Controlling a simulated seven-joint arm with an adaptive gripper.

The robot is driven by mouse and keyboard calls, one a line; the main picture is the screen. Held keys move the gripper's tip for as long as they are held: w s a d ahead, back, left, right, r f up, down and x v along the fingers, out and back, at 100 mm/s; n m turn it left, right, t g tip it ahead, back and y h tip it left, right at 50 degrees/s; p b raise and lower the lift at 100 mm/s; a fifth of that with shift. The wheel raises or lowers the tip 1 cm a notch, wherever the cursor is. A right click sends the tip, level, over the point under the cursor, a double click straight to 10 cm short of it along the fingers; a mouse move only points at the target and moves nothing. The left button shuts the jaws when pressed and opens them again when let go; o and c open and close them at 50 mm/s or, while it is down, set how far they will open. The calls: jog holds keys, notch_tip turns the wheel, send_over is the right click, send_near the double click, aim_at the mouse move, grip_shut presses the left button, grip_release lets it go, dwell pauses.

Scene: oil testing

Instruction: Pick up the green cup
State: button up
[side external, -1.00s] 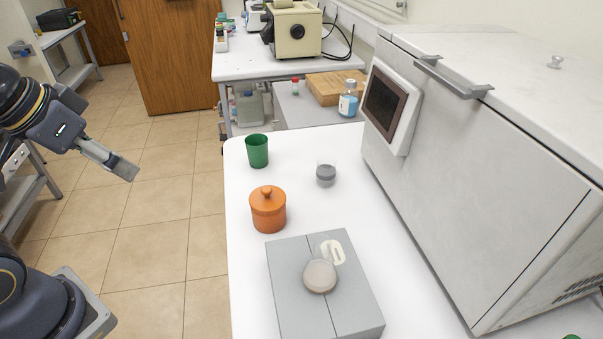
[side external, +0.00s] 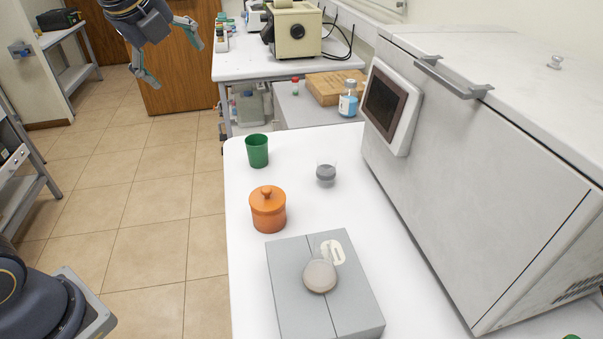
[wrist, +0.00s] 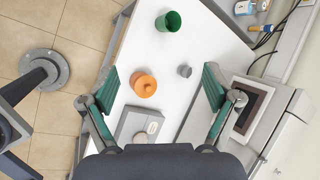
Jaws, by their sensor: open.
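The green cup (side external: 257,151) stands upright near the far left corner of the white table. It also shows in the wrist view (wrist: 169,21), at the top and beyond my fingertips. My gripper (side external: 172,58) is in the upper left of the side view, high up and apart from the cup. In the wrist view its two fingers (wrist: 160,88) are spread wide with nothing held between them.
An orange lidded pot (side external: 268,210) stands near the cup. A small clear cup with grey contents (side external: 326,174) is to its right. A grey box (side external: 290,290) with a round piece lies in front. A large white machine (side external: 490,150) borders the table's right side.

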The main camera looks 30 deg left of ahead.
jog(key=w+f+m+g, duration=0.1)
jog(key=w+f+m, duration=0.35)
jog(key=w, duration=0.55)
jog(key=m+g, duration=0.2)
jog(key=m, duration=0.1)
send_over(257, 149)
jog(key=s+d, duration=0.2)
notch_tip(257, 149, down, 10)
jog(key=shift+n, duration=0.25)
jog(key=shift+s+x, duration=0.15)
jog(key=shift+x, duration=2.8)
jog(key=shift+s+x, duration=0.15)
jog(key=shift+x, duration=2.85)
jog(key=shift+s+x, duration=0.15)
jog(key=shift+x, duration=2.8)
jog(key=shift+a+f, duration=0.1)
jog(key=shift+c, duration=0.3)
jog(key=c, duration=1.1)
